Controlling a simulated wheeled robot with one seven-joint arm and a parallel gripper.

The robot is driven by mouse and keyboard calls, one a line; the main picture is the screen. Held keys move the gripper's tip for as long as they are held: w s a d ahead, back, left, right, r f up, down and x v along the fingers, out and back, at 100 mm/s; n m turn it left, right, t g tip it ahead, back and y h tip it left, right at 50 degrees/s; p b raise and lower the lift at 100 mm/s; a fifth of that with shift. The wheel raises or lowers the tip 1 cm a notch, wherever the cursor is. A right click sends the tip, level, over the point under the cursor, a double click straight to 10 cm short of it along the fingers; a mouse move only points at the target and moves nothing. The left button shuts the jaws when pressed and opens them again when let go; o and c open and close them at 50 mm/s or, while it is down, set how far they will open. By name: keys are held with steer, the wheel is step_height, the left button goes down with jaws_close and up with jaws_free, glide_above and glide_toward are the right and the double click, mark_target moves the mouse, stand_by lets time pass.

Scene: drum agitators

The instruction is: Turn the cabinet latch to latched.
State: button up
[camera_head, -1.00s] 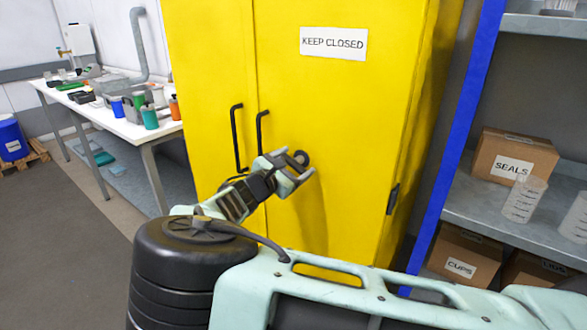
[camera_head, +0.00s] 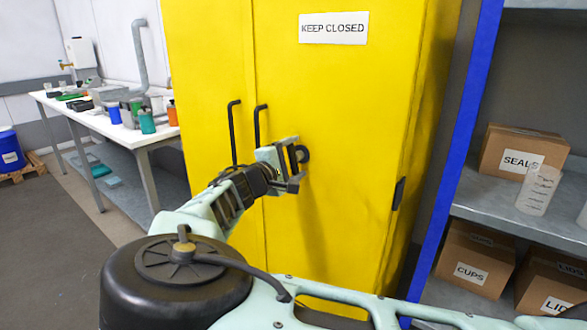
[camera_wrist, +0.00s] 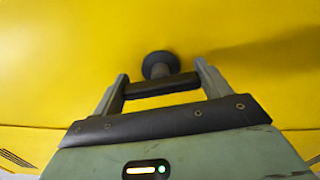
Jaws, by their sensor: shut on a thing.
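The yellow cabinet (camera_head: 350,110) stands closed in front of me, with a "KEEP CLOSED" sign. Its latch (camera_head: 304,153) is a black piece with a round base on the right door, beside the door handles. In the wrist view the latch's round base (camera_wrist: 160,63) is just beyond my fingertips, and a dark bar spans between the two fingers. My gripper (camera_head: 295,162) is at the latch, its fingers one above the other, shut on the latch bar. The gripper (camera_wrist: 163,86) hides part of the latch, so I cannot tell its exact angle.
Two black vertical door handles (camera_head: 233,132) are left of my gripper. A grey shelf (camera_head: 497,205) with boxes stands right of the cabinet behind a blue post (camera_head: 460,140). A cluttered white bench (camera_head: 110,127) is at the left.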

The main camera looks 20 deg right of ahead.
steer(key=shift+f+m+b, duration=0.2)
steer(key=shift+m+b, duration=0.8)
steer(key=shift+m, duration=0.3)
steer(key=shift+r, duration=0.1)
steer(key=o, duration=1)
steer(key=b+v, duration=0.1)
steer(key=v, duration=1.6)
steer(key=shift+s+a, duration=0.15)
